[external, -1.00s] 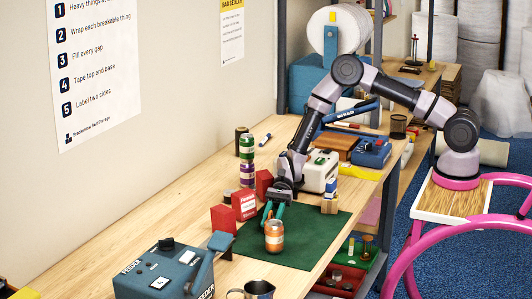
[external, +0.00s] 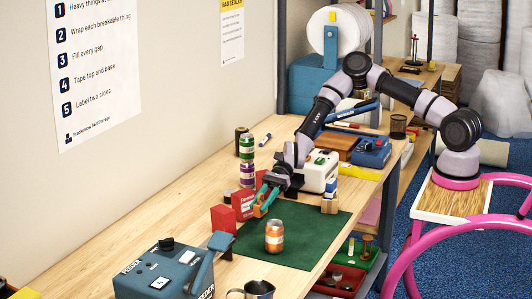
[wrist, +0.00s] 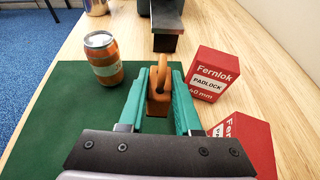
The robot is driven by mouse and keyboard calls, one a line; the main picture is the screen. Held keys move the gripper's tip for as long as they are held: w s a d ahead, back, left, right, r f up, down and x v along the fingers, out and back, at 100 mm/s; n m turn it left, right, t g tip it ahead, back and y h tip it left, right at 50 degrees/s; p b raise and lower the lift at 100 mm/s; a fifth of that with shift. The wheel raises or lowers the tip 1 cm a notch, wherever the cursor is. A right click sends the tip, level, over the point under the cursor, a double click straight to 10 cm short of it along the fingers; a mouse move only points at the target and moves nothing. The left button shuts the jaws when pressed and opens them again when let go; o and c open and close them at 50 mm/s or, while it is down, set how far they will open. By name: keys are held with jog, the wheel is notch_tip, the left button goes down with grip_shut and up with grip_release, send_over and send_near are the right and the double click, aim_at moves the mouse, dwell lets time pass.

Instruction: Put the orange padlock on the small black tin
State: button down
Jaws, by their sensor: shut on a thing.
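An orange padlock (wrist: 159,96) is between the teal fingers of my gripper (wrist: 160,82), its curved shackle showing in the wrist view. My gripper (external: 264,204) is shut on it near the mat's wall-side edge, beside the red boxes. In the external view the padlock is mostly hidden by the fingers. A dark cylindrical tin (external: 240,139) stands behind the stacked cans near the wall; I cannot tell for sure if it is the small black tin. It is not seen in the wrist view.
Red Fernlok padlock boxes (wrist: 211,75) stand right beside my gripper. An orange can (external: 274,237) stands on the green mat (external: 310,240). Stacked cans (external: 246,160) rise behind the boxes. The mat's right part is clear.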

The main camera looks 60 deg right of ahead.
jog(key=w+m+t, duration=0.1)
notch_tip(320, 180, up, 7)
jog(key=m+t+h, duration=1.1)
jog(key=m+h, duration=0.3)
jog(key=m, duration=0.2)
send_over(231, 192)
notch_tip(231, 192, down, 9)
jog(key=shift+w+d+f, duration=0.1)
jog(key=shift+w+f, duration=0.05)
jog(key=c, duration=0.6)
grip_release()
